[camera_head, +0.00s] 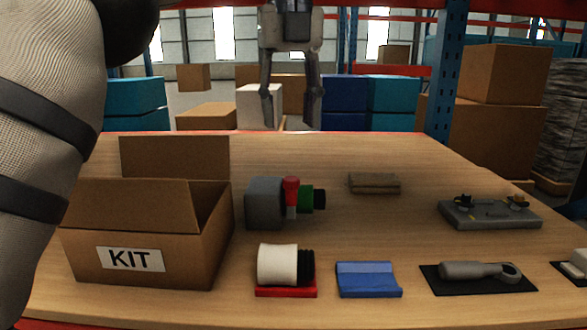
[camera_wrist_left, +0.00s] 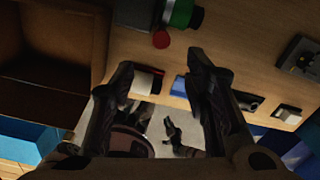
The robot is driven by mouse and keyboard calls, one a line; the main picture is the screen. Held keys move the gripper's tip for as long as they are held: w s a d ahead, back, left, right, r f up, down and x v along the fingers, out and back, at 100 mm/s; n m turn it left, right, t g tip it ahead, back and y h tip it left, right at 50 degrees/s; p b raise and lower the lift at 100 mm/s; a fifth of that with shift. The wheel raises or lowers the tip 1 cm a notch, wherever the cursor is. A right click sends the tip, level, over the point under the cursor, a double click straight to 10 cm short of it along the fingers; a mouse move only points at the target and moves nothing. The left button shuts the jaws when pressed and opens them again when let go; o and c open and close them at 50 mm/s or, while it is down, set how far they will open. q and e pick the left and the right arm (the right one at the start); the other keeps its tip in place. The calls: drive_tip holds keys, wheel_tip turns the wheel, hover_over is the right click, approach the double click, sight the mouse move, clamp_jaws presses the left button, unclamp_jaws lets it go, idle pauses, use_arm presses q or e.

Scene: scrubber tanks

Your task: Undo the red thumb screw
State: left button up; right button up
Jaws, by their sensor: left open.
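The red thumb screw (camera_head: 291,184) stands upright at the joint between a grey block (camera_head: 264,203) and a green cylinder with a black end (camera_head: 306,198), in the middle of the table. In the left wrist view the round red screw head (camera_wrist_left: 161,39) lies beyond the fingertips, roughly in line with the gap between them. My left gripper (camera_head: 290,112) is open and empty, pointing down at the top centre of the head view. Its two dark fingers (camera_wrist_left: 159,82) are spread apart in the wrist view and do not touch the screw. I cannot identify my right gripper.
An open KIT box (camera_head: 190,262) stands at left. A white roll on a red base (camera_head: 286,291), a blue block (camera_head: 368,280) and a grey tool on a black mat (camera_head: 478,290) line the front. A brown block (camera_head: 374,183) and grey plate (camera_head: 489,213) lie farther back. Bare table separates them.

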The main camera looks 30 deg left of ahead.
sight(291, 179)
use_arm(q)
wheel_tip(291, 179, down, 10)
drive_tip(key=shift+w+r+p, duration=0.1)
drive_tip(key=shift+r+p, duration=0.1)
drive_tip(key=shift+p, duration=0.65)
drive_tip(key=shift+w+f, duration=0.1)
drive_tip(key=shift+f, duration=0.15)
clamp_jaws()
use_arm(e)
drive_tip(key=shift+w+a+r+t, duration=0.1)
drive_tip(key=shift+w+r+t, duration=0.3)
drive_tip(key=shift+w+r, duration=0.6)
